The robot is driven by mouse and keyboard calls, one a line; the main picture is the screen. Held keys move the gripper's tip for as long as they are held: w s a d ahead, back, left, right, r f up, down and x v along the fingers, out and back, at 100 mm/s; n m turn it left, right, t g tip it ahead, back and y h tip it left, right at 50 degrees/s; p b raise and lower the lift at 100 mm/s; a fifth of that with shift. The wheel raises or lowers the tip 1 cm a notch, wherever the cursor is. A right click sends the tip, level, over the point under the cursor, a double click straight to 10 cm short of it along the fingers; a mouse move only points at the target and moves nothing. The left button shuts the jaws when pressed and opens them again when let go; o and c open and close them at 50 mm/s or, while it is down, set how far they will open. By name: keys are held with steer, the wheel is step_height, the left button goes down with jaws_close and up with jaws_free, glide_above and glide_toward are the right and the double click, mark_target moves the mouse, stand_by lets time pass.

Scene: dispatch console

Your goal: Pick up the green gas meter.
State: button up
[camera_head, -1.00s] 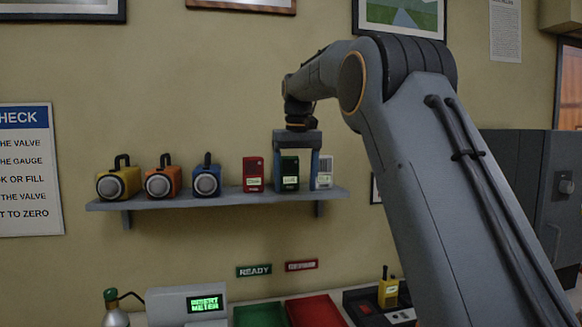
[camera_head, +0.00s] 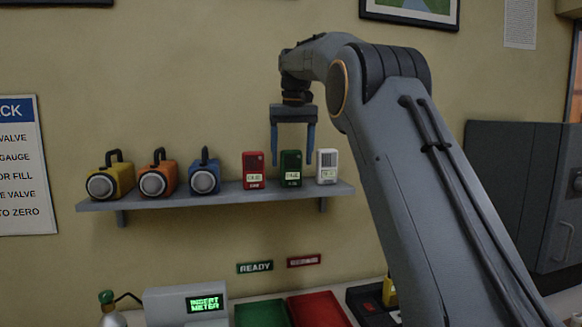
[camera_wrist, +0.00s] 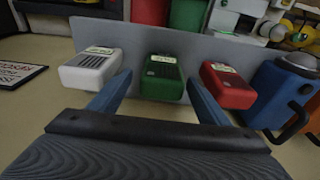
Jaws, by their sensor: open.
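The green gas meter (camera_head: 290,168) stands upright on the wall shelf, between a red meter (camera_head: 253,170) and a white meter (camera_head: 327,167). My gripper (camera_head: 291,158) points down over it, open, with one blue finger at each side of the green meter. In the wrist view the green meter (camera_wrist: 162,78) shows beyond the gap between the open fingers (camera_wrist: 160,95), with the white meter (camera_wrist: 90,67) at left and the red meter (camera_wrist: 228,85) at right. I see no finger touching the green meter.
The shelf (camera_head: 220,198) also holds a yellow (camera_head: 110,180), an orange (camera_head: 157,180) and a blue lamp-like device (camera_head: 205,177) at left. Below are a console with a green screen (camera_head: 205,303), a green tray (camera_head: 260,314) and a red tray (camera_head: 318,310).

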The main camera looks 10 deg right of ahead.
mark_target(291, 165)
steer(key=shift+w+a+f+p, duration=0.15)
steer(key=shift+f+p, duration=0.1)
steer(key=shift+f, duration=0.5)
steer(key=shift+w+d+f+p, duration=0.1)
steer(key=shift+w+f+p, duration=0.1)
steer(key=shift+f, duration=0.55)
steer(key=c, duration=1.3)
steer(key=shift+r, duration=0.1)
step_height(291, 165, up, 8)
steer(key=shift+f+b, duration=0.15)
steer(key=shift+b, duration=0.3)
steer(key=shift+r, duration=0.55)
steer(key=shift+r+p, duration=0.45)
steer(key=shift+r, duration=0.05)
